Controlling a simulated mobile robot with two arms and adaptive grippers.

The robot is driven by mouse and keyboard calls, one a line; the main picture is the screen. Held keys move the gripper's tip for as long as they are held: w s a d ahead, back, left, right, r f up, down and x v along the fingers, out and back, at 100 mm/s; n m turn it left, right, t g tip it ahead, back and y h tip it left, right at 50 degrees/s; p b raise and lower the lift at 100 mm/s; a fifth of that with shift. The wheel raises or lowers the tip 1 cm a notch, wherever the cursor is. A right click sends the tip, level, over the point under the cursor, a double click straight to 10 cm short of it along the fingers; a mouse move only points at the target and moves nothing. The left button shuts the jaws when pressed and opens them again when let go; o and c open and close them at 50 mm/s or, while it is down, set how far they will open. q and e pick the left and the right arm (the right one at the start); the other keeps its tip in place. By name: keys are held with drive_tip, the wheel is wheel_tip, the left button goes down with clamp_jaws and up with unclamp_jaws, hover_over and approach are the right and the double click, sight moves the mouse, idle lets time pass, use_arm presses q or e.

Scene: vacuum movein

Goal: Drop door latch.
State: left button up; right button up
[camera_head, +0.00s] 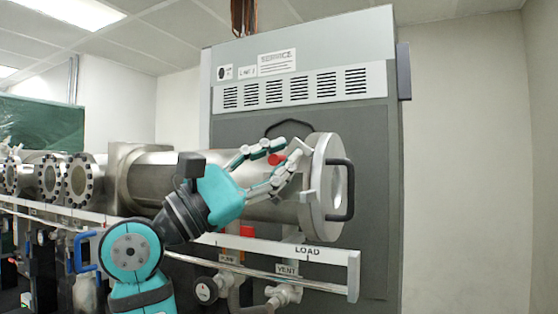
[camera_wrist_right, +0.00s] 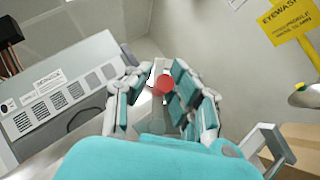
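The round metal door (camera_head: 322,190) closes the right end of the steel load chamber (camera_head: 160,178) and has a black handle (camera_head: 348,190). The latch (camera_head: 302,147) is a pale bar at the door's upper rim, with a red knob (camera_head: 277,159). My right gripper (camera_head: 287,162) is over the top of the chamber, open, its fingers on either side of the knob. In the right wrist view the red knob (camera_wrist_right: 165,84) shows between the spread fingertips; whether they touch it I cannot tell. My left gripper is not in view.
A grey service cabinet (camera_head: 300,120) stands behind the chamber. A white rail labelled LOAD (camera_head: 310,251) and vent valves (camera_head: 283,294) are below. Other flanged ports (camera_head: 80,180) line the left. Free floor-side space lies right of the door. The wrist view shows a yellow eyewash sign (camera_wrist_right: 288,25).

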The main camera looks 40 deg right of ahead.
drive_tip(key=o, duration=0.3)
drive_tip(key=shift+f, duration=0.1)
drive_tip(key=shift+o, duration=0.2)
drive_tip(key=v, duration=1.2)
drive_tip(key=shift+c, duration=0.4)
